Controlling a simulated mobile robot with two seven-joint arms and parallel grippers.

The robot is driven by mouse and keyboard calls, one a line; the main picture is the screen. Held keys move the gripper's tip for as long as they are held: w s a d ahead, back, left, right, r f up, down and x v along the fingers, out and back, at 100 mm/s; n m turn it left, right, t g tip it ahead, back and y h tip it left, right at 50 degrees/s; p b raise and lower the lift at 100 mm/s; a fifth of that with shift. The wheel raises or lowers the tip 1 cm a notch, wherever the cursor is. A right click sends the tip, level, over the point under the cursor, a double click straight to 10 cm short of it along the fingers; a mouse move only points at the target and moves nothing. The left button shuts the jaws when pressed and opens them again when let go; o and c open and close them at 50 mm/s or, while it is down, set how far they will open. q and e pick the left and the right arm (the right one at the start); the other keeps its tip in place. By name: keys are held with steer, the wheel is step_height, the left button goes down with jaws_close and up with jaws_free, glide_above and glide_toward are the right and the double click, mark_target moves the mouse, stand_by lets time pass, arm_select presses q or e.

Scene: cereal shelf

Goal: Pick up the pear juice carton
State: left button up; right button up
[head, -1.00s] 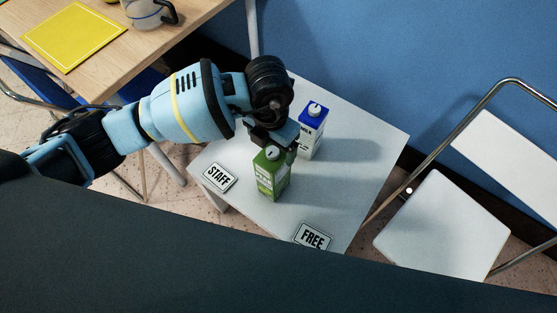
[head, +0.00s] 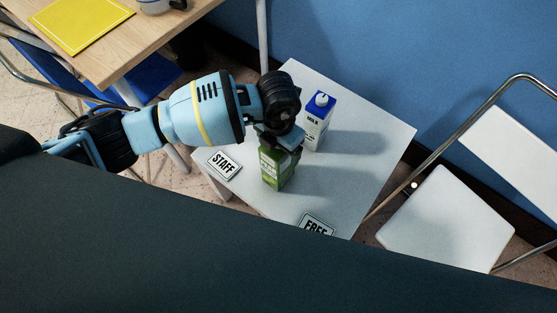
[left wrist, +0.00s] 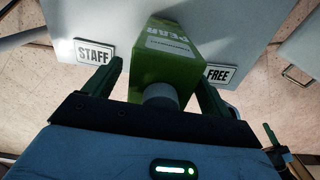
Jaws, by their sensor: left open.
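The green pear juice carton (head: 276,170) stands upright on the small white table, its top hidden by my left gripper in the head view. In the left wrist view the carton (left wrist: 168,68) shows the word PEAR, with its grey cap close to the gripper body. My left gripper (head: 280,143) is over the carton's top. In the left wrist view the open fingers of my left gripper (left wrist: 161,80) lie on either side of the carton, with a gap at the left finger; whether the right finger touches is unclear.
A blue and white milk carton (head: 318,122) stands just behind and right of the pear carton. STAFF (head: 224,165) and FREE (head: 317,225) signs lie on the white table (head: 368,150). A folding chair (head: 445,220) is at right, a wooden table (head: 125,45) at upper left.

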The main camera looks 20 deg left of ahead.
arm_select(q)
steer(key=shift+f, duration=0.45)
steer(key=c, duration=1.5)
steer(key=shift+r, duration=0.15)
